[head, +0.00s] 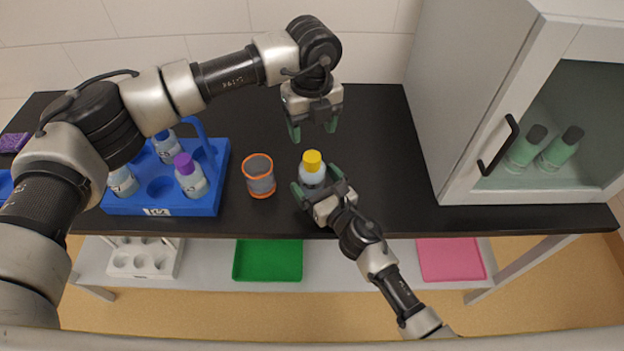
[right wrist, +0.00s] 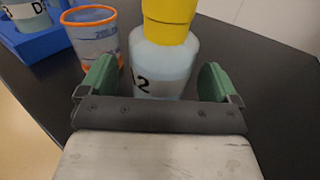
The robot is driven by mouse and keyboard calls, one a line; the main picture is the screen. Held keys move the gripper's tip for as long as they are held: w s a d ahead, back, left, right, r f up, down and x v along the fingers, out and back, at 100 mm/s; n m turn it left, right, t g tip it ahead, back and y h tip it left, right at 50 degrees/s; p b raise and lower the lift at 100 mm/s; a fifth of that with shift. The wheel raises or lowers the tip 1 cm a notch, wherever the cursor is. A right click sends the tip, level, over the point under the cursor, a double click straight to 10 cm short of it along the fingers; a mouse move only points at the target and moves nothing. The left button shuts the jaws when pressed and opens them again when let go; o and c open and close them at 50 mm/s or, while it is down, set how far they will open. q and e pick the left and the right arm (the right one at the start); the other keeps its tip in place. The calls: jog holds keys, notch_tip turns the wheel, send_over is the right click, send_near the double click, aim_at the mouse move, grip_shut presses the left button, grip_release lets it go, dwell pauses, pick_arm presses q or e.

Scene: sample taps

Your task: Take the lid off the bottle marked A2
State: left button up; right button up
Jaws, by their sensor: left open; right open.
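A pale blue bottle (head: 312,178) with a yellow lid (head: 312,161) stands upright on the black table near its front edge. In the right wrist view the bottle (right wrist: 165,66) shows a mark ending in 2, partly hidden by my gripper, and its yellow lid (right wrist: 170,18) is on. My right gripper (head: 317,182) is open, with its green fingers (right wrist: 158,84) on either side of the bottle's body; I cannot tell whether they touch it. My left gripper (head: 312,131) is open and empty, above and behind the bottle.
An orange-rimmed clear cup (head: 259,176) stands just left of the bottle. A blue rack (head: 158,203) with several bottles is farther left. A grey cabinet (head: 478,120) with a black handle stands at the right. The table (head: 385,150) between bottle and cabinet is clear.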

jog(key=shift+x, duration=0.85)
jog(key=shift+c, duration=0.2)
